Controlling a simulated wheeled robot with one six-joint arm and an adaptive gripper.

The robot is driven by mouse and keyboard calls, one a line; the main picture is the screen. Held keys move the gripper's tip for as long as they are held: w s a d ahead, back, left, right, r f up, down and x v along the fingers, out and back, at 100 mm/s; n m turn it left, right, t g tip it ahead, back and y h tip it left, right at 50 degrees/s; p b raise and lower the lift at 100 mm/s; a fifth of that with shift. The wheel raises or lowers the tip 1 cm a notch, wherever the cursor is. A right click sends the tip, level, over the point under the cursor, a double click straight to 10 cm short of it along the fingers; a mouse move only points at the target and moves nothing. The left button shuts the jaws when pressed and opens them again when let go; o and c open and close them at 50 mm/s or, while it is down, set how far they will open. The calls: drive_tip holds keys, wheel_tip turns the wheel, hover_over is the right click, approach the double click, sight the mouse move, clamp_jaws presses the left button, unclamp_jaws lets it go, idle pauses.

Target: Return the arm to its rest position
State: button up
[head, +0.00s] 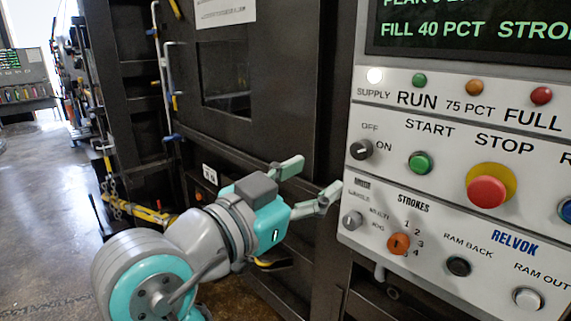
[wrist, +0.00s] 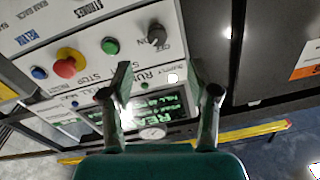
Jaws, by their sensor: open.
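My gripper (head: 312,183) is open and empty in the head view. Its two teal-tipped fingers point right, toward the left edge of the control panel (head: 386,193), with no visible contact. In the wrist view my gripper (wrist: 162,85) shows its two fingers spread apart with nothing between them. The control panel (wrist: 140,48) appears there rotated, behind and to the left of the fingers. My arm reaches in from the lower left of the head view.
The panel carries a green START button (head: 420,163), a red STOP button (head: 486,191), an OFF/ON knob (head: 361,149) and an orange STROKES knob (head: 398,244). The supply lamp (head: 375,75) glows white. A dark compactor door (head: 225,125) stands behind. Open floor (head: 45,215) lies left.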

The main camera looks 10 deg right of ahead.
drive_tip(key=w+d+f+n+t+y, duration=0.1)
drive_tip(key=w+f+n+t+y, duration=0.2)
drive_tip(key=f+n, duration=0.7)
drive_tip(key=d+f+n+t+y, duration=0.25)
drive_tip(key=f+n+y, duration=0.2)
drive_tip(key=f, duration=1.25)
drive_tip(key=s+d+f+n+y, duration=0.15)
drive_tip(key=s+f+y, duration=0.3)
drive_tip(key=f, duration=0.55)
drive_tip(key=s+d+f+n+g+y, duration=0.1)
drive_tip(key=s+f+y, duration=0.1)
drive_tip(key=s+f, duration=0.5)
drive_tip(key=s+d+f+g+y, duration=0.1)
drive_tip(key=s+f, duration=0.2)
drive_tip(key=s, duration=0.8)
drive_tip(key=s+d+r+m, duration=0.1)
drive_tip(key=s+m, duration=0.1)
drive_tip(key=s, duration=0.6)
drive_tip(key=s+d+r+m, duration=0.1)
drive_tip(key=s, duration=0.8)
drive_tip(key=shift+d+r+m, duration=0.3)
drive_tip(key=shift+r+m, duration=0.05)
drive_tip(key=shift+m, duration=0.05)
